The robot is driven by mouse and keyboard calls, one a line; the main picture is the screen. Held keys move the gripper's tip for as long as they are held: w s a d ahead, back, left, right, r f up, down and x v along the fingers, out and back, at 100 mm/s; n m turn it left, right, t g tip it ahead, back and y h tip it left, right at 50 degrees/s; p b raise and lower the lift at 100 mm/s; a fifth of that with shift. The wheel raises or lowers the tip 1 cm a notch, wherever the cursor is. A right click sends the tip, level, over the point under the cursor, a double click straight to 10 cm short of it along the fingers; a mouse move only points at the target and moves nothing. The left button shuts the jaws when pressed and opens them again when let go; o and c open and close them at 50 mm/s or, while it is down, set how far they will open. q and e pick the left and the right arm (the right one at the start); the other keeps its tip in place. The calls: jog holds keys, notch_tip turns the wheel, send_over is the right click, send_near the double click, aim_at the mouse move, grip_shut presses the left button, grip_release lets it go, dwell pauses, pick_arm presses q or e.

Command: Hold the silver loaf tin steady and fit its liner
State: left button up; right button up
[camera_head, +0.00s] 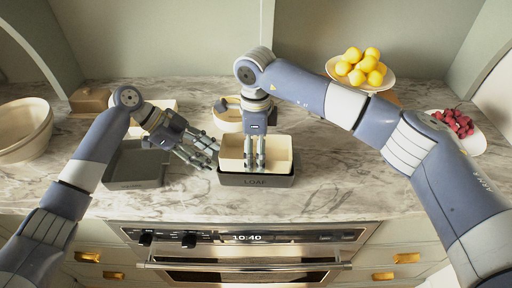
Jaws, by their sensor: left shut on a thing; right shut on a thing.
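The loaf tin (256,182) is a dark grey box lettered LOAF near the counter's front, right of the picture's left half. A cream liner (279,155) sits in its mouth, its upper part standing above the tin's rim. How deep it sits is hidden. My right gripper (255,164) comes from above, its fingers shut on the liner's front wall. My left gripper (214,158) reaches in from the left, shut at the tin's left end. Its exact contact there is too small to make out.
A grey open box (136,168) stands left of the tin. Behind are a small round cream bowl (226,116), a plate of lemons (361,68) and a bowl of red fruit (455,124). Cream bowls (22,130) stand far left. The marble counter right of the tin is clear.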

jog(key=shift+f, duration=0.25)
jog(key=o, duration=0.8)
dwell(0.5)
notch_tip(320, 180, up, 9)
dwell(1.0)
jog(key=shift+c, duration=0.6)
